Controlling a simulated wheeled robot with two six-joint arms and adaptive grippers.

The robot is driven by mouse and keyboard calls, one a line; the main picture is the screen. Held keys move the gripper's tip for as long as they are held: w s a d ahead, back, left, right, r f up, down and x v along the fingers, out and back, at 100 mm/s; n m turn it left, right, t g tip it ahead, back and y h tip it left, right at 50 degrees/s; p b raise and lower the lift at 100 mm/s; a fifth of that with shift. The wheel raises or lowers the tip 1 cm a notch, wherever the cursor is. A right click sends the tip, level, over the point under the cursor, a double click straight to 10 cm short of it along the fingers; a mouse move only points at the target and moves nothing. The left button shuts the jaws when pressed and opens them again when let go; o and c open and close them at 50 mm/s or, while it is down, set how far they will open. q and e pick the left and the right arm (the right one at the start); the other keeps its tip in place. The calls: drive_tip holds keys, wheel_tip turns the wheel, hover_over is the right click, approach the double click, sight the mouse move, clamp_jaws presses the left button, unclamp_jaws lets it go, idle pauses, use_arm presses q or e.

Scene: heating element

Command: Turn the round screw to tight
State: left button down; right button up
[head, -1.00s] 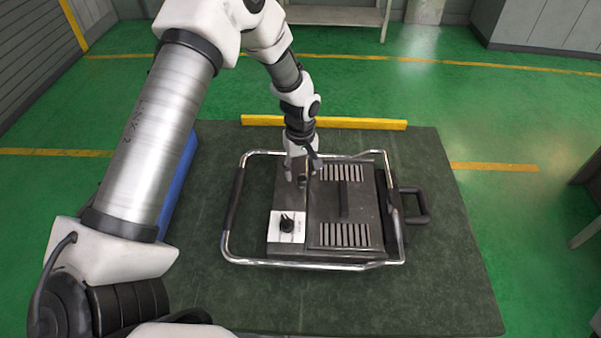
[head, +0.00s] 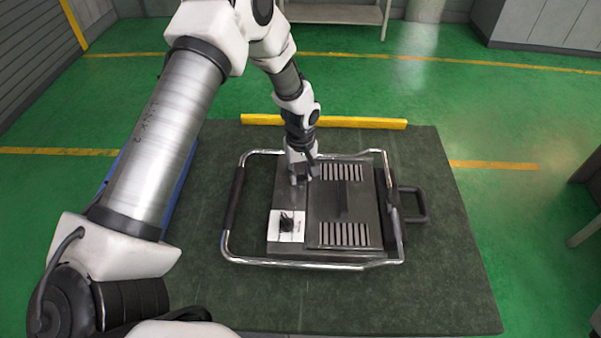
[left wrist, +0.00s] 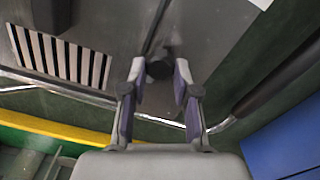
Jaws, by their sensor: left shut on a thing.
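The heating element (head: 290,192) is a dark grey box with slotted vents inside a chrome tube frame, lying on the dark green mat. The round screw (left wrist: 160,67) is a small dark knob on its top plate, seen between the fingertips in the left wrist view. My left gripper (head: 302,176) points down at the far left part of the top and hides the screw in the head view. In the left wrist view the fingers (left wrist: 160,72) are shut on the screw, one on each side. My right gripper is not in view.
A black knob (head: 286,224) on a white label plate sits nearer on the same top. A yellow bar (head: 350,124) lies at the mat's far edge. A blue object (left wrist: 286,135) is beside the device. The mat (head: 450,270) is clear at right and front.

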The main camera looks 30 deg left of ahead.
use_arm(q)
drive_tip(key=m, duration=0.8)
drive_tip(key=shift+d+f, duration=0.1)
drive_tip(key=shift+d, duration=0.05)
drive_tip(key=m, duration=0.5)
drive_tip(key=shift+d, duration=0.1)
drive_tip(key=shift+d+m, duration=0.1)
drive_tip(key=shift+m, duration=2.2)
drive_tip(key=c, duration=0.9)
unclamp_jaws()
drive_tip(key=shift+o, duration=0.2)
drive_tip(key=shift+w, duration=0.1)
